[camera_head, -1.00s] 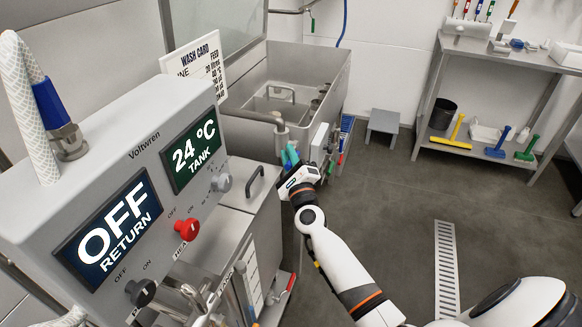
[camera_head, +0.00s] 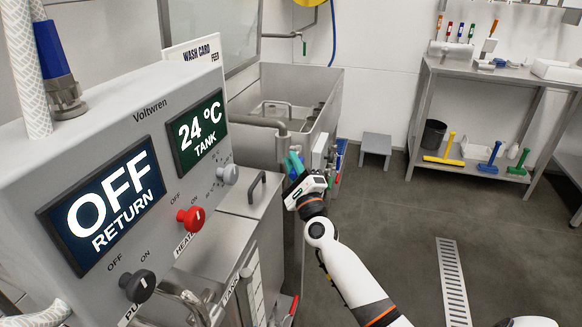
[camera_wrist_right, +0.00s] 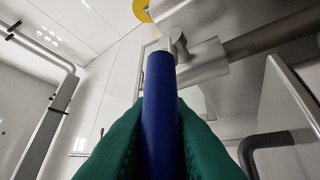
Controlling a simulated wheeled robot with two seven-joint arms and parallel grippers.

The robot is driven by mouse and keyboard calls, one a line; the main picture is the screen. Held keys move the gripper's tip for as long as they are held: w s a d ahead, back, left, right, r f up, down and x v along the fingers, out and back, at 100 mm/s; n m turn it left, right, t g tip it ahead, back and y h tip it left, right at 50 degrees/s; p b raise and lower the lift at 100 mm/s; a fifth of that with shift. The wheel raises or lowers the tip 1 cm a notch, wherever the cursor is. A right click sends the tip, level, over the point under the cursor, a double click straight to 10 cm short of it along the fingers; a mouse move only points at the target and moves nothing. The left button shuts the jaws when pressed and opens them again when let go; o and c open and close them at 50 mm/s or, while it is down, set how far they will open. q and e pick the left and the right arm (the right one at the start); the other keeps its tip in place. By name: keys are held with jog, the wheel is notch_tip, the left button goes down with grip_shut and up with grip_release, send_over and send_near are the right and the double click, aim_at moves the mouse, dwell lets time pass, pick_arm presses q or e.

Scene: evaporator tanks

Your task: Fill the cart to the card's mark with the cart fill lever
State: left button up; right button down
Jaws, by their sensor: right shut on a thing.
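A blue lever handle (camera_wrist_right: 160,110) on a pale metal valve stem stands between the teal fingers of my right gripper in the wrist view. My right gripper (camera_head: 293,163) is shut on this handle, beside the near right corner of a steel tub (camera_head: 325,110). In the head view the handle is hidden by the fingers. The wash card (camera_head: 192,52) stands behind the control box, its lower lines hidden. I cannot tell which vessel is the cart, and no liquid level is readable. My left gripper is out of view.
The grey control box (camera_head: 150,130) fills the left, with an OFF return display (camera_head: 110,205), a 24 °C tank display (camera_head: 197,133) and a red knob (camera_head: 190,218). A steel bench (camera_head: 430,80) stands at the back right. Floor between is open, with a drain grate (camera_head: 453,280).

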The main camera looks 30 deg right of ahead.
jog(key=c, duration=1.4)
grip_release()
jog(key=shift+f, duration=0.1)
jog(key=shift+o, duration=0.2)
